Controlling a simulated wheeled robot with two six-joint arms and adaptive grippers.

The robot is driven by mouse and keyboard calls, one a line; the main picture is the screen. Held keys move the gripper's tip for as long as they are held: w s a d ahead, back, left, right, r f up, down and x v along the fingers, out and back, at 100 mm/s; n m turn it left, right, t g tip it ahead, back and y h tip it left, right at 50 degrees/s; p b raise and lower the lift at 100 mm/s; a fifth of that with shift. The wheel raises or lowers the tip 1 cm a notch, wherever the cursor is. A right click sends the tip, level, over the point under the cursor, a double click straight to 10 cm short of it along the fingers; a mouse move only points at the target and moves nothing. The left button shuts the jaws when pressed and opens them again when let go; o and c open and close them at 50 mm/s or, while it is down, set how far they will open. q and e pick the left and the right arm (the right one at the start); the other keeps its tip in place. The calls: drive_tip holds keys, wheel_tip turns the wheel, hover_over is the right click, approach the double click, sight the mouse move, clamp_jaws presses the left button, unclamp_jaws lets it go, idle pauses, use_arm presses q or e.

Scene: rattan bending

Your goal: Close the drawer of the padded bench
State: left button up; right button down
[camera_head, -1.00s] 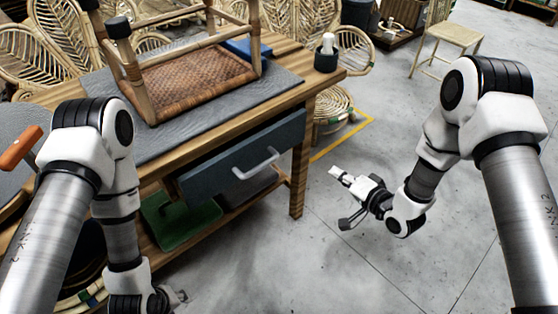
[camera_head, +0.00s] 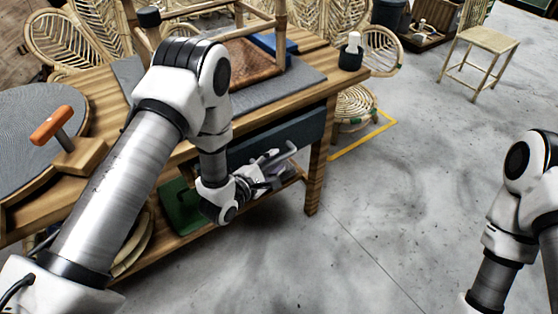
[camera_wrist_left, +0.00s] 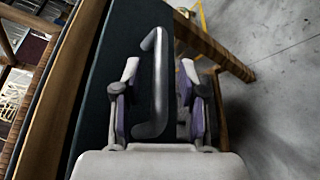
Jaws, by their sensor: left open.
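The padded bench (camera_head: 318,95) is a wooden workbench with a grey pad (camera_head: 300,84) on top. Its dark blue-grey drawer (camera_head: 304,131) sits under the top, its front partly hidden behind my left arm; how far it stands out is hard to tell. My left gripper (camera_head: 272,168) is at the drawer front, open. In the left wrist view, the drawer's metal bar handle (camera_wrist_left: 158,85) lies between the two spread fingers of my left gripper (camera_wrist_left: 160,78), with gaps showing on both sides. My right gripper is out of view; only its arm shows at the right.
A rattan-seated wooden stool frame (camera_head: 250,62) lies on the pad. A dark cup with a white bottle (camera_head: 351,58) stands at the bench corner. A bench leg (camera_head: 318,165) is right of my left gripper.

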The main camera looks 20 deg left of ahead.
sight(268, 150)
use_arm(q)
drive_tip(key=shift+x, duration=0.95)
clamp_jaws()
drive_tip(key=shift+w+a, duration=0.65)
drive_tip(key=shift+a, duration=0.2)
drive_tip(key=shift+w+a, duration=0.6)
drive_tip(key=shift+a, duration=0.4)
drive_tip(key=shift+r, duration=0.1)
drive_tip(key=shift+w, duration=0.1)
drive_tip(key=shift+c, duration=1.3)
unclamp_jaws()
drive_tip(key=shift+o, duration=1.3)
